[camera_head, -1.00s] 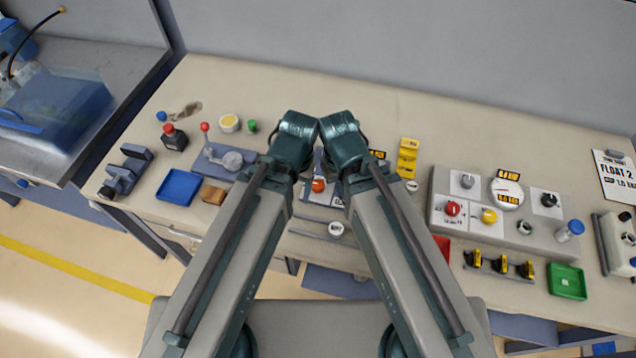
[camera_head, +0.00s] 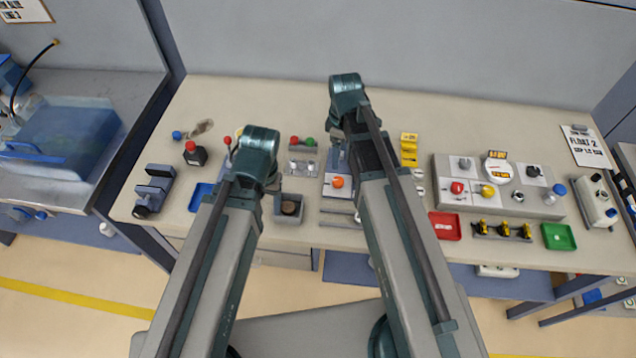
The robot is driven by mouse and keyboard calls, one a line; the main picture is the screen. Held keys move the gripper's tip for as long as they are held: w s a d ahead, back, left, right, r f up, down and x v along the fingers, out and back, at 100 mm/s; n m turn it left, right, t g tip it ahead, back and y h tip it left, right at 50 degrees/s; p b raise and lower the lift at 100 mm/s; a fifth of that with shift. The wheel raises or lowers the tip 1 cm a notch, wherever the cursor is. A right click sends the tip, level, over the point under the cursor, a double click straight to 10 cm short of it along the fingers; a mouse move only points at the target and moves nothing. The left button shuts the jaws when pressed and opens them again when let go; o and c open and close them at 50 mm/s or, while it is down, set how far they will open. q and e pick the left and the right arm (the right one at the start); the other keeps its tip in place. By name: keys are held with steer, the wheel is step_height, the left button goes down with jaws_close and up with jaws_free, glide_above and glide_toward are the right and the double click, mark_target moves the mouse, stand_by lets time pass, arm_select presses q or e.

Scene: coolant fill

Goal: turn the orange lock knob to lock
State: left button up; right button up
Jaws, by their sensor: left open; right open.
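The orange lock knob (camera_head: 337,182) is a small round knob on a light panel (camera_head: 334,192) near the middle of the bench. It is uncovered, just left of my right arm; its marking is too small to read. My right gripper (camera_head: 349,155) is mostly hidden behind its own arm, above and slightly right of the knob. My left gripper (camera_head: 273,182) is mostly hidden under its arm, to the left of the knob and apart from it. I see nothing held in either one; the fingertips are not clear.
A dark-topped grey box (camera_head: 289,208) stands close to my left gripper. Red and green knobs (camera_head: 301,141) sit behind it. A yellow stand (camera_head: 409,150) and a control panel with red and yellow knobs (camera_head: 500,187) are to the right. Red (camera_head: 445,226) and green (camera_head: 558,237) trays lie in front.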

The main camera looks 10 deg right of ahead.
mark_target(338, 180)
arm_select(q)
steer(key=shift+a+r, duration=0.1)
steer(key=shift+a, duration=0.05)
arm_select(e)
steer(key=shift+w+d+n, duration=0.2)
steer(key=shift+w+n, duration=0.05)
steer(key=shift+n, duration=0.05)
arm_select(q)
step_height(338, 180, down, 14)
steer(key=b, duration=1.4)
arm_select(e)
step_height(338, 180, down, 14)
steer(key=shift+r, duration=0.1)
arm_select(q)
steer(key=shift+r, duration=0.15)
arm_select(e)
jaws_close()
